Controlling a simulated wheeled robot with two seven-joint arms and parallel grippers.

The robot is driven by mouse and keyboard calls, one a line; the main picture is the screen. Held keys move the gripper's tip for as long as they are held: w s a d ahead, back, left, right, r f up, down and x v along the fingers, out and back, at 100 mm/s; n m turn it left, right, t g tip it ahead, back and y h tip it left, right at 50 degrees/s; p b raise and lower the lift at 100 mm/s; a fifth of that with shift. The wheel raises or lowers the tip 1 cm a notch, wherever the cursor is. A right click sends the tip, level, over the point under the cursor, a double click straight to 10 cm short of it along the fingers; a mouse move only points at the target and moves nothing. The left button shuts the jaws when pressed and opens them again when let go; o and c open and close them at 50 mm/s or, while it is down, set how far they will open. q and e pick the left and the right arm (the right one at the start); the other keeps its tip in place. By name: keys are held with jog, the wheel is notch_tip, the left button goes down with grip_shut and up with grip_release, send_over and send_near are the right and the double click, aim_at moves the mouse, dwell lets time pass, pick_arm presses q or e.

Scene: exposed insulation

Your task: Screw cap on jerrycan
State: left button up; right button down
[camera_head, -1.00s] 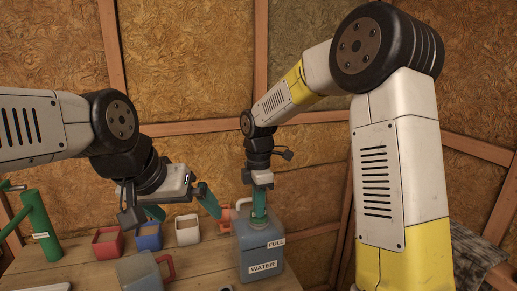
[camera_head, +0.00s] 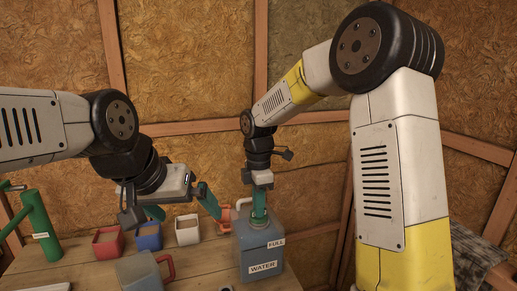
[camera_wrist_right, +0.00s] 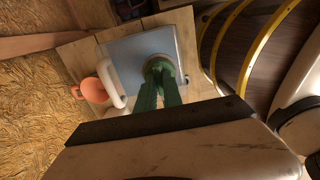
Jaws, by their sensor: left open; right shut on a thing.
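The blue-grey jerrycan (camera_head: 250,240), labelled WATER and FULL, stands upright on the wooden table. Its top shows in the right wrist view (camera_wrist_right: 133,48), with a pale handle (camera_wrist_right: 112,84) at one side. My right gripper (camera_head: 259,205) comes down from above onto the jerrycan's top. In the right wrist view its green fingers (camera_wrist_right: 160,80) are shut on a round dark green cap (camera_wrist_right: 161,63) at the mouth. The threads are hidden, so I cannot tell how tightly the cap sits. My left gripper (camera_head: 181,206) is open and empty, left of the jerrycan and above the cups.
Red (camera_head: 107,244), blue (camera_head: 148,237) and white (camera_head: 187,231) cups stand left of the jerrycan. An orange object (camera_head: 226,219) is close beside it. A grey container with a red handle (camera_head: 143,272) is in front. A green tool (camera_head: 40,225) stands far left.

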jog(key=shift+f, duration=0.25)
dwell(0.5)
jog(key=m, duration=0.5)
jog(key=shift+s+m, duration=0.1)
jog(key=shift+m, duration=0.3)
jog(key=shift+f, duration=0.25)
dwell(0.3)
